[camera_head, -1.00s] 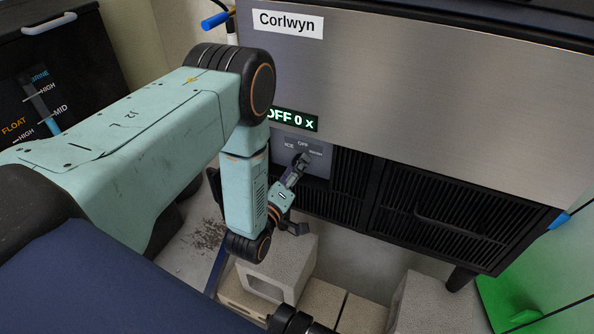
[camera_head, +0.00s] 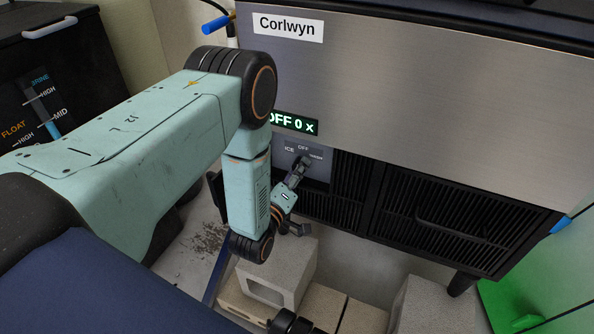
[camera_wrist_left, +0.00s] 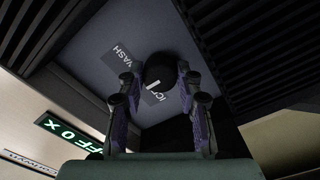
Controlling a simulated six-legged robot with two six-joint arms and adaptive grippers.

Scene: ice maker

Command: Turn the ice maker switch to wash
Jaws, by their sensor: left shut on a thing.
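The ice maker (camera_head: 420,90) is a large steel-fronted machine with a "Corlwyn" label. Its grey switch panel (camera_head: 318,173) carries the labels ICE, OFF and WASH, and the lit display above reads "OFF 0 x". In the left wrist view the round black switch knob (camera_wrist_left: 160,68) sits between the two fingers of my left gripper (camera_wrist_left: 158,80), which is shut on it. A small white mark shows at the knob's edge by the ICE label; the WASH label (camera_wrist_left: 118,55) is clear of the fingers. In the head view my left gripper (camera_head: 303,162) covers the knob.
Black vent grilles (camera_head: 425,215) lie right of the panel. Concrete blocks (camera_head: 285,270) stand on the floor below. A dark container (camera_head: 60,80) with a float gauge stands at the left, and a green object (camera_head: 510,300) is at the lower right.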

